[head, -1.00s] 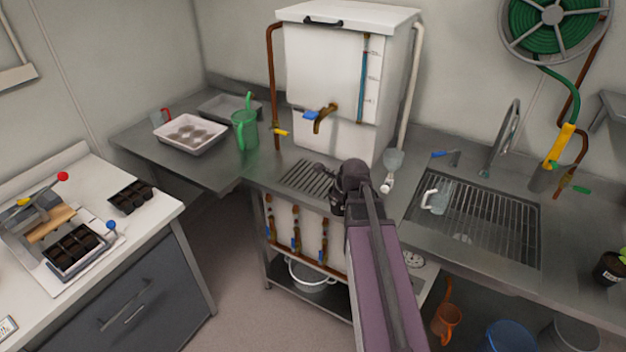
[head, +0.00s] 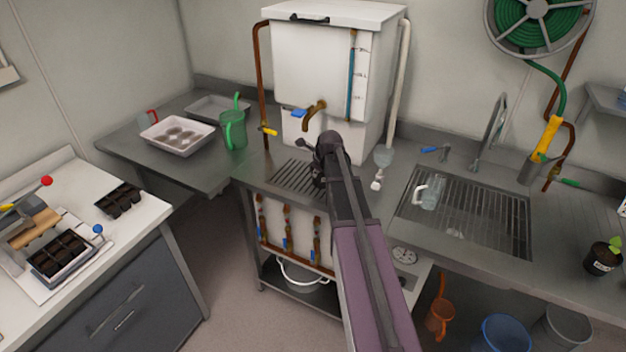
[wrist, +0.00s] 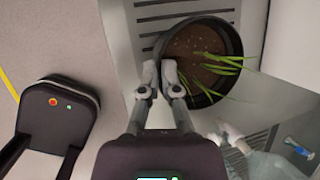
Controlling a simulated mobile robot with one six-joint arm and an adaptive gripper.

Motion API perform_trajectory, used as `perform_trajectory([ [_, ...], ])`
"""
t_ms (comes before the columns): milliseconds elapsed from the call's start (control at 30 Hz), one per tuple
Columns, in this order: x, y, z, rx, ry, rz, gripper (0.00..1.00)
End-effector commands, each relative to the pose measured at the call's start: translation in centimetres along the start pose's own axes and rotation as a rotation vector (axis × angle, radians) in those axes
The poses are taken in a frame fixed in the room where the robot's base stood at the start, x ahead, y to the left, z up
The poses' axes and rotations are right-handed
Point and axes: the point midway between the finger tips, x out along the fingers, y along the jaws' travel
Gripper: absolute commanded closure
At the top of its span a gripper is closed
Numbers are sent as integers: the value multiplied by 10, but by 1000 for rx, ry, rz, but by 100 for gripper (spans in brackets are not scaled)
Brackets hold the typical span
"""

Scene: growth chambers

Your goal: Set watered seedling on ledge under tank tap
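A black round pot (wrist: 168,35) with brown soil and long green leaves (wrist: 222,66) is in the wrist view. My gripper (wrist: 159,72) has its fingertips close together at the pot's left rim, one on each side of the wall, and appears shut on it. Behind the pot is the slotted ledge (wrist: 145,20); I cannot tell whether the pot touches it. In the head view, my gripper (head: 320,172) is at the right end of the slotted ledge (head: 291,176), mostly hiding the pot. The white tank (head: 310,70) has a brass tap (head: 314,115) above this ledge.
The sink (head: 470,215) with a clear jug (head: 431,190) lies to the right. A green watering can (head: 233,130) stands left of the tank. Another potted seedling (head: 604,257) stands at far right.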

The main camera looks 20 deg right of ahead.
Motion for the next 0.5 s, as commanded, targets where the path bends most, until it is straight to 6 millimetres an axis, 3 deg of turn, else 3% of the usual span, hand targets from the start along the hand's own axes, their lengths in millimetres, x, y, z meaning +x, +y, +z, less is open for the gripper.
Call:
perform_trajectory([
  [500,5,-7,6,-1,-1,-1,100],
])
